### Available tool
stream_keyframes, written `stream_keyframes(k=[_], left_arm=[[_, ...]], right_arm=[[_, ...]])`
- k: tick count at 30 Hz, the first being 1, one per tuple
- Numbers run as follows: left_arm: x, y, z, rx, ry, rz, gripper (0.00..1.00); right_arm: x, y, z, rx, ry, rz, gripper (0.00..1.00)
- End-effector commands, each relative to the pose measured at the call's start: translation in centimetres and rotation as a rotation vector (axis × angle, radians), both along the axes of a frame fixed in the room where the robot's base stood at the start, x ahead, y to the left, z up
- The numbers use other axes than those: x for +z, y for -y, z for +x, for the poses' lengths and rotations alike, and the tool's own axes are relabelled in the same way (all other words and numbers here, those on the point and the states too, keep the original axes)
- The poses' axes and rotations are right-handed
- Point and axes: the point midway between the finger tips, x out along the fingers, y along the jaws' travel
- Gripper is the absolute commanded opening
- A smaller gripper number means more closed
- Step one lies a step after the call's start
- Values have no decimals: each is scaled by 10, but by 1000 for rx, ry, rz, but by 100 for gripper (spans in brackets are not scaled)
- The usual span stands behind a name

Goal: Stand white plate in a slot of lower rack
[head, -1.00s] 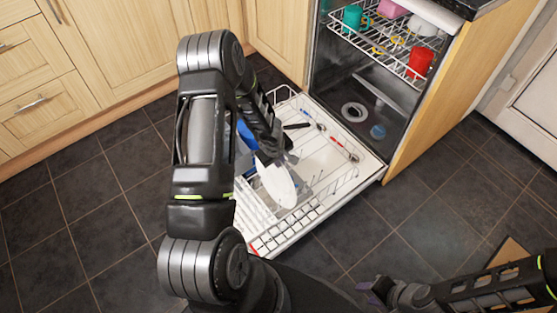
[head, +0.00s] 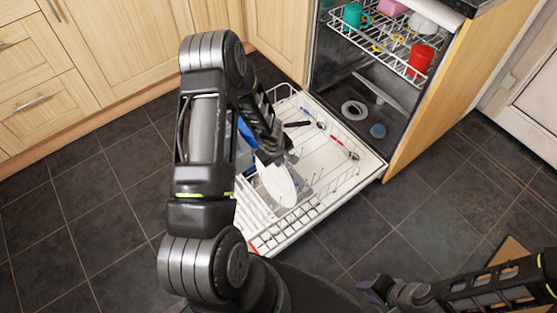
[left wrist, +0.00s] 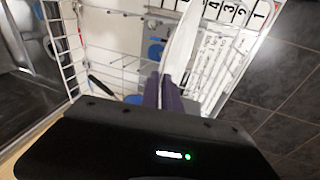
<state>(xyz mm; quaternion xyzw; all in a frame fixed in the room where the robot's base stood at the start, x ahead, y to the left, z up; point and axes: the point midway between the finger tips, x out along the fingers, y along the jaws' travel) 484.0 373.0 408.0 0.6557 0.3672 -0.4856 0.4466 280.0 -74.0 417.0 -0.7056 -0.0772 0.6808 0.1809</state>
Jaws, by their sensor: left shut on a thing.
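The white plate (head: 277,187) is held on edge by my left gripper (head: 268,159), over the lower rack (head: 327,200) on the lowered dishwasher door. In the left wrist view the plate (left wrist: 183,42) rises narrow and nearly edge-on from the purple fingers of my left gripper (left wrist: 164,93), beside numbered slots (left wrist: 238,14). I cannot tell whether its lower edge is within a slot. My left arm hides part of the rack's left side. My right gripper (head: 383,291) is at the bottom right, away from the rack; its opening is unclear.
The lower rack also holds a blue item (head: 246,133), a black-handled utensil (head: 297,125) and a red-handled one (head: 343,149). The upper rack (head: 385,48) carries a teal mug (head: 354,16) and a red cup (head: 421,60).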

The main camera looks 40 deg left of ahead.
Motion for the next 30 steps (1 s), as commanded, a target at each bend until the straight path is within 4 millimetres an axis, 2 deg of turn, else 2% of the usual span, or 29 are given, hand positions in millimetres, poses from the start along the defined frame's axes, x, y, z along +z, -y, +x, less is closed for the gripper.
stream_keyframes(k=[2,10,20,23,30], left_arm=[[1,0,1,0,1,1,9],[0,0,0,0,0,0,31],[4,0,-1,0,-1,0,31],[13,0,-3,0,-1,0,31],[53,2,-12,-2,0,1,31]], right_arm=[[0,0,0,0,0,0,36],[0,0,0,0,0,0,36],[2,0,0,0,0,0,36],[8,0,0,0,0,0,36],[31,0,0,0,0,0,36]])
